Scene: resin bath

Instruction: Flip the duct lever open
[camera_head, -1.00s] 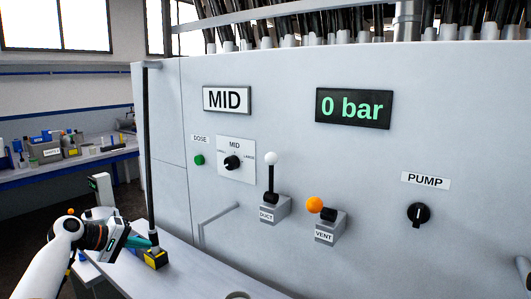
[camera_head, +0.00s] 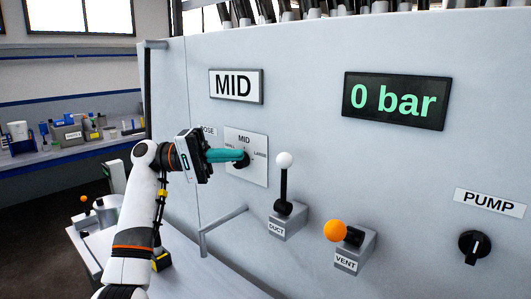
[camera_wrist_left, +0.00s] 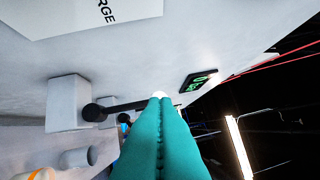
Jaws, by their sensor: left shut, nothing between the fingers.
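The duct lever (camera_head: 284,183) is a black rod with a white ball on top, standing upright from a grey box labelled DUCT (camera_head: 286,222) on the machine's front panel. My left gripper (camera_head: 241,155), with teal fingers, is shut and empty. In the head view it shows in front of the MID dial, left of the white ball and near its height. In the left wrist view the shut fingers (camera_wrist_left: 160,104) point toward the white ball (camera_wrist_left: 158,94), which is partly hidden behind the tips. I cannot tell whether they touch. My right gripper is not in view.
The vent lever (camera_head: 336,230) with an orange ball sits right of and below the duct lever. The pump knob (camera_head: 474,246) is further right. A bent grey handle (camera_head: 222,219) stands out below the dial. The display (camera_head: 396,100) reads 0 bar. The panel between is clear.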

